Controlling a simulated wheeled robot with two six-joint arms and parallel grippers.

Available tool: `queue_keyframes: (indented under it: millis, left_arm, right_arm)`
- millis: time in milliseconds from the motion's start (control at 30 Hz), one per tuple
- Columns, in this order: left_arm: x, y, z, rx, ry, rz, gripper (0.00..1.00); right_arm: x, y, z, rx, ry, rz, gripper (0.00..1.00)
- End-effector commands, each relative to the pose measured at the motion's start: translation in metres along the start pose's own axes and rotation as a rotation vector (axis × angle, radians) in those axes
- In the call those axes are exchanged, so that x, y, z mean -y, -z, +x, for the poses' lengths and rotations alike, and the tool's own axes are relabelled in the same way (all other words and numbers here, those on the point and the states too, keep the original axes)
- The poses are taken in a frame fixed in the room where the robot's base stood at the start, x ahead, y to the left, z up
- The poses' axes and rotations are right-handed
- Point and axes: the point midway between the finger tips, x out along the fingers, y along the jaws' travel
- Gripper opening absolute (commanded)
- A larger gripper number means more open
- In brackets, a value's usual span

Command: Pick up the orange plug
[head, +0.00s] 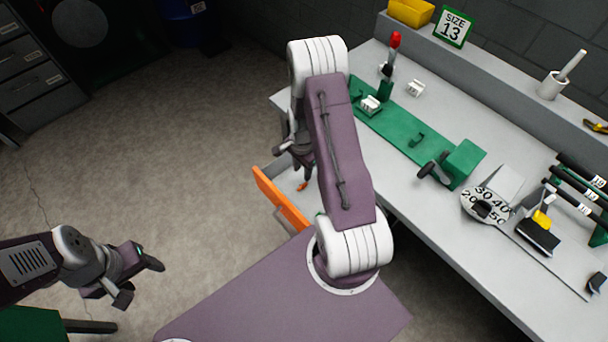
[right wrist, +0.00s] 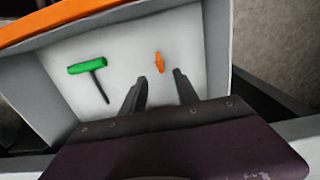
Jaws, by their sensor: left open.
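The orange plug (right wrist: 159,62) lies on the pale floor of an open drawer (right wrist: 45,80) with an orange front. It also shows in the head view (head: 302,186), just below my right gripper. My right gripper (right wrist: 160,89) is open, its two fingers apart and empty, with the plug lying beyond the fingertips. How high the fingers are above the drawer floor I cannot tell. My left gripper (head: 138,279) is open and empty, over the floor at the lower left, far from the drawer.
A green T-handled tool (right wrist: 88,68) lies in the drawer, left of the plug. The drawer's orange front (head: 279,199) and side walls stand around them.

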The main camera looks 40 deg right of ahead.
Motion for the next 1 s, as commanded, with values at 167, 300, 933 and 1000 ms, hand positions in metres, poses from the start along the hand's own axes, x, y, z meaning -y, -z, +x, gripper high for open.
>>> queue_keyframes:
  millis: [167, 300, 933, 1000]
  left_arm:
    - [0.0, -0.001, 0.005, 0.0, 0.0, 0.0, 0.58]
    - [0.0, -0.001, 0.006, 0.0, 0.0, -0.001, 0.58]
    - [0.0, -0.001, 0.009, 0.0, 0.0, 0.0, 0.58]
    - [0.0, -0.001, 0.009, 0.0, 0.0, 0.0, 0.58]
  right_arm:
    - [0.0, 0.0, 0.006, 0.0, 0.0, 0.004, 0.36]
    - [-0.001, 0.0, 0.025, 0.002, -0.003, 0.004, 0.36]
    - [0.001, 0.005, 0.095, 0.001, -0.001, 0.003, 0.36]
    - [0.001, 0.005, 0.096, 0.0, -0.001, 0.003, 0.36]
